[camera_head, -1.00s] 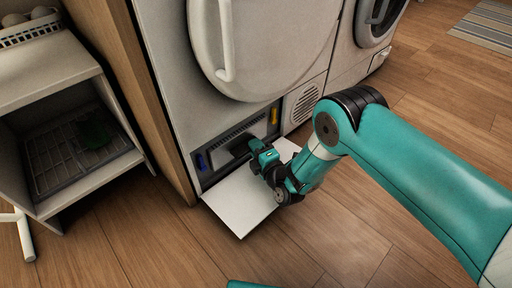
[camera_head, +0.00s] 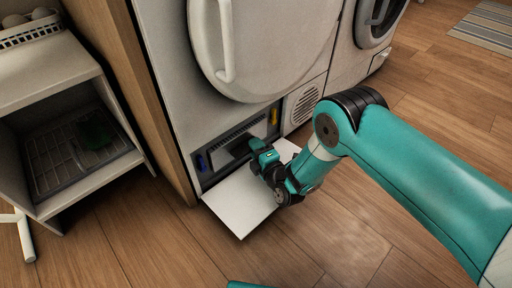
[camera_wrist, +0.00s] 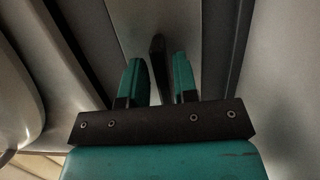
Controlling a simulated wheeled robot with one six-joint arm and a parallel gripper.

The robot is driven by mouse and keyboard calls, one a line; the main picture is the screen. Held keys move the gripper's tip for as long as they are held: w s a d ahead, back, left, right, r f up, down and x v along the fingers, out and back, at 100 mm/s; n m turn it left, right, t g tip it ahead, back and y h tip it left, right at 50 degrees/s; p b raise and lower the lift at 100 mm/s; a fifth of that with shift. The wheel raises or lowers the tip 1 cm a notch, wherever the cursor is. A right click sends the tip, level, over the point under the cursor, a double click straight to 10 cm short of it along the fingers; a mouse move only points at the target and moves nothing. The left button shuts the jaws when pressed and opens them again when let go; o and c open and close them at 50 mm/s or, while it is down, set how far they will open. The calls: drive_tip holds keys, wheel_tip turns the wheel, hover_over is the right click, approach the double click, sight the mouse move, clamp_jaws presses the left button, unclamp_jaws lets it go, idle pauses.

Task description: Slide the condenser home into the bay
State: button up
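The condenser (camera_head: 226,156) sits in the low bay (camera_head: 207,182) of the dryer, its grey front facing out; how deep it sits I cannot tell. In the wrist view the condenser's face (camera_wrist: 138,14) is ahead, with a dark upright handle (camera_wrist: 158,62) on it. My gripper (camera_head: 250,150) is at the bay's mouth, above the lowered flap (camera_head: 238,208). In the wrist view my gripper (camera_wrist: 159,72) is open, its teal fingers on either side of the handle with gaps showing. My gripper hides part of the condenser in the head view.
The round dryer door (camera_head: 265,45) is above. A wooden panel (camera_head: 160,100) and an open shelf unit (camera_head: 95,182) stand left. The floor in front is clear.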

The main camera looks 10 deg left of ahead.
drive_tip(key=shift+s+d+r+p, duration=0.1)
drive_tip(key=shift+s+d+p, duration=0.4)
drive_tip(key=shift+p, duration=2.15)
drive_tip(key=shift+s+d+p, duration=0.1)
drive_tip(key=shift+d+p, duration=0.15)
drive_tip(key=shift+p, duration=0.5)
drive_tip(key=o, duration=0.6)
drive_tip(key=shift+f, duration=0.25)
drive_tip(key=shift+p+v, duration=4.45)
drive_tip(key=shift+v, duration=4.3)
drive_tip(key=shift+r, duration=0.25)
drive_tip(key=shift+c, duration=0.3)
